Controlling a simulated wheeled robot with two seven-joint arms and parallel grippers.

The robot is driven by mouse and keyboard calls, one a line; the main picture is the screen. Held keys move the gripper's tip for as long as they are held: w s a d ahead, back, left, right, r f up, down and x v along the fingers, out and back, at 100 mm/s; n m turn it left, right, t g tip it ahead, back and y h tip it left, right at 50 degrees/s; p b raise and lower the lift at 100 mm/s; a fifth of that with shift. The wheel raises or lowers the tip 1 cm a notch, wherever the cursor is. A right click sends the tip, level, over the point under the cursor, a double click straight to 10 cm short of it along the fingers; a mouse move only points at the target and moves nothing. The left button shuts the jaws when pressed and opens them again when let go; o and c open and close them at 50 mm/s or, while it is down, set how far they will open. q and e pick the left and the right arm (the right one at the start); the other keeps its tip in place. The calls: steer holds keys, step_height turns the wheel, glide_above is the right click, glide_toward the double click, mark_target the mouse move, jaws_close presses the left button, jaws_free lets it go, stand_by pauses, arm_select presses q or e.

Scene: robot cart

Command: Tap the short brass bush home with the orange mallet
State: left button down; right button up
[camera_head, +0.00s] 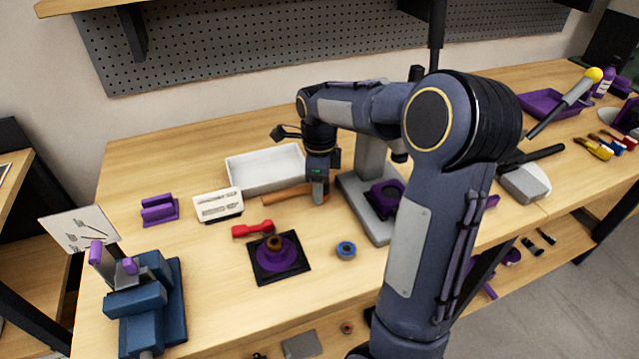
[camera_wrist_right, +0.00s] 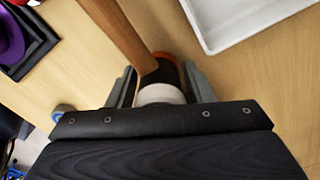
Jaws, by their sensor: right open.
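The orange mallet's wooden handle (camera_head: 284,196) lies on the bench in front of the white tray. Its head is mostly hidden by my right gripper (camera_head: 319,194) in the head view. In the right wrist view, the mallet head (camera_wrist_right: 162,88), with an orange end, dark middle and pale end, sits between the open fingers of the gripper (camera_wrist_right: 161,84), with gaps beside it. A brassy-brown ring, seemingly the short brass bush (camera_head: 274,242), sits on top of the purple hub (camera_head: 279,257) on a black square plate. My left gripper is not seen.
The white tray (camera_head: 232,170) is behind the mallet. A red tool (camera_head: 252,229) and a blue ring (camera_head: 346,250) lie near the hub. A grey press (camera_head: 368,160) stands right of my gripper; a blue vice (camera_head: 135,306) is at front left.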

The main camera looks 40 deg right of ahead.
steer(key=shift+r, duration=0.15)
steer(key=shift+r+p, duration=1.85)
steer(key=c, duration=1)
steer(key=shift+o, duration=0.2)
step_height(320, 180, up, 10)
steer(key=p, duration=0.9)
